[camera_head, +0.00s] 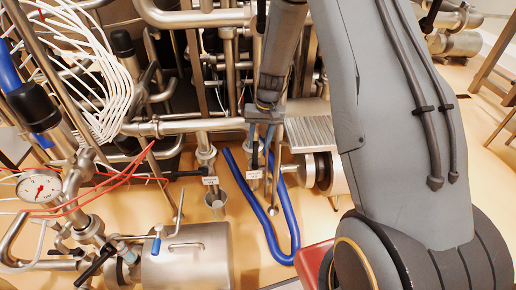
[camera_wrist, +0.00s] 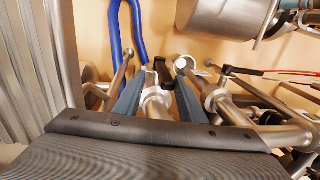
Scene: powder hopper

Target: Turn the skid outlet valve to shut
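My gripper (camera_head: 261,154) points down at a vertical steel pipe branch in the middle of the head view. Its two blue-grey fingers also show in the wrist view (camera_wrist: 163,72), spread apart. A black valve handle (camera_wrist: 161,73) lies between the fingertips there, with the steel valve pipe (camera_wrist: 155,101) just behind it. I cannot tell whether either finger touches the handle. A white tag (camera_head: 254,174) hangs at this valve, its print too small to read. A second valve with a black handle (camera_head: 187,173) and white tag (camera_head: 210,181) stands to the left.
A blue hose (camera_head: 241,180) loops down close beside the gripper. A steel cylinder (camera_head: 186,262), a pressure gauge (camera_head: 39,186) and red lines (camera_head: 106,181) are at the lower left. A horizontal pipe (camera_head: 185,125) runs near the gripper. Some tan floor (camera_head: 320,225) is clear.

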